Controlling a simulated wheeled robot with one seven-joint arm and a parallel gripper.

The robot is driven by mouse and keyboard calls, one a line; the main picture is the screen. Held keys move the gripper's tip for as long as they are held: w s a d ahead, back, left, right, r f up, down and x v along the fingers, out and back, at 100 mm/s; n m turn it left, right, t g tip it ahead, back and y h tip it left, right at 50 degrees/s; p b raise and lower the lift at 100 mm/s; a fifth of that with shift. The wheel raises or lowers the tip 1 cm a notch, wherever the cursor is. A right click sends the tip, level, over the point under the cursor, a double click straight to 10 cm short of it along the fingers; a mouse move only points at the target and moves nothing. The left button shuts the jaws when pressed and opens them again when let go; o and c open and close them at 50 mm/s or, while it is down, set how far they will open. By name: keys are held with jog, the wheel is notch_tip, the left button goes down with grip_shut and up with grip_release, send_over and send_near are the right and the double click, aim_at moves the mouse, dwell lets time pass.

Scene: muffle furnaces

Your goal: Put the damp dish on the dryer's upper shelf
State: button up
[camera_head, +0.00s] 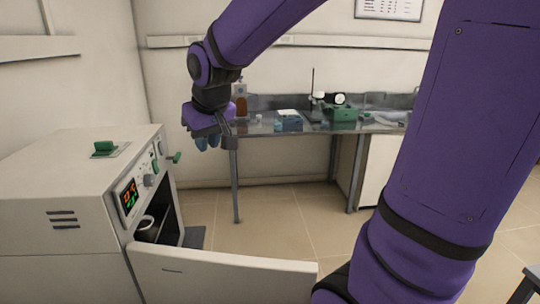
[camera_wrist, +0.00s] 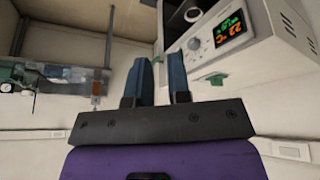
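The dryer (camera_head: 60,190) is a pale cabinet at the left with a lit display, and its front door (camera_head: 225,275) hangs open and down. A small, round, pale dish with a dark middle (camera_head: 146,226) sits inside the chamber; which shelf it is on I cannot tell.
A bench (camera_head: 275,128) against the back wall carries a brown bottle (camera_head: 241,106), a teal box (camera_head: 289,121), a green box (camera_head: 341,113) and a stand. Green knobs stick out from the dryer. Tiled floor (camera_head: 285,220) lies clear between dryer and bench.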

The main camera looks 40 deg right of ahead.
jog(key=s+r, duration=0.2)
jog(key=s, duration=1.7)
jog(key=shift+s+d+r+y, duration=0.3)
